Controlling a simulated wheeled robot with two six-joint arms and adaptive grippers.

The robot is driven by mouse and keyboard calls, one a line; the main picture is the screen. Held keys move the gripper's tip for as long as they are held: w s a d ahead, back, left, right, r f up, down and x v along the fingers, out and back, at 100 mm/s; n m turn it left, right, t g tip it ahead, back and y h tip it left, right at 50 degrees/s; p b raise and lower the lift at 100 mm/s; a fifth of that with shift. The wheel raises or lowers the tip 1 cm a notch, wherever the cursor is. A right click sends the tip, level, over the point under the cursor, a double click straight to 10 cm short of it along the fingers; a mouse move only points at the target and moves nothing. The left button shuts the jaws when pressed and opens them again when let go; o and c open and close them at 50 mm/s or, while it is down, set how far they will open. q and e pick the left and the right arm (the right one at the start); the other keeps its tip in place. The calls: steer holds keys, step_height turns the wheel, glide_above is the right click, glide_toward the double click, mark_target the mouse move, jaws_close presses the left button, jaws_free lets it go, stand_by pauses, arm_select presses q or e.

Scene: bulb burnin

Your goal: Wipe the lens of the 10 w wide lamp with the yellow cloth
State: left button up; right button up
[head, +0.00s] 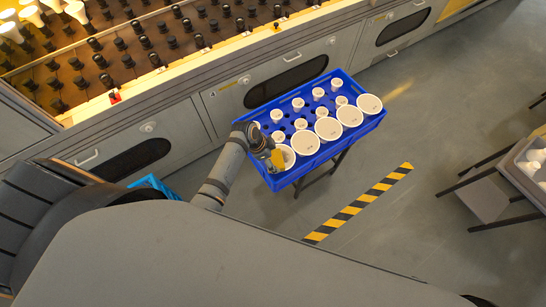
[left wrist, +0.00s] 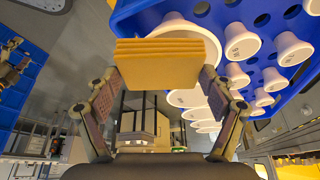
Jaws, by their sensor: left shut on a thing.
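My left gripper (head: 270,152) is shut on the folded yellow cloth (head: 278,159), over the near left corner of the blue crate. In the left wrist view the cloth (left wrist: 158,62) sits between the two fingertips (left wrist: 160,76). A wide white lamp (head: 287,154) lies right beside and partly behind the cloth in the head view; its face (left wrist: 183,27) shows behind the cloth in the left wrist view. I cannot tell whether cloth and lens touch. More wide lamps (head: 328,129) stand along the crate's near side. Their markings are too small to read. My right gripper is not in view.
The blue crate (head: 310,174) stands on a dark stand and also holds several smaller white lamps (head: 298,104). A grey cabinet with a lit lamp rack (head: 160,60) is behind it. A grey bin (head: 528,172) is at far right. Striped tape (head: 360,203) marks open floor.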

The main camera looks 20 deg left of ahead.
mark_target(279, 153)
arm_select(q)
steer(key=shift+f+b, duration=0.4)
steer(key=shift+f, duration=0.45)
steer(key=shift+w+d+r+b, duration=0.1)
steer(key=shift+w+d+b, duration=0.2)
steer(key=shift+w, duration=0.6)
steer(key=shift+w+d+r+b, duration=0.1)
steer(key=shift+w+d, duration=0.25)
steer(key=shift+w, duration=0.55)
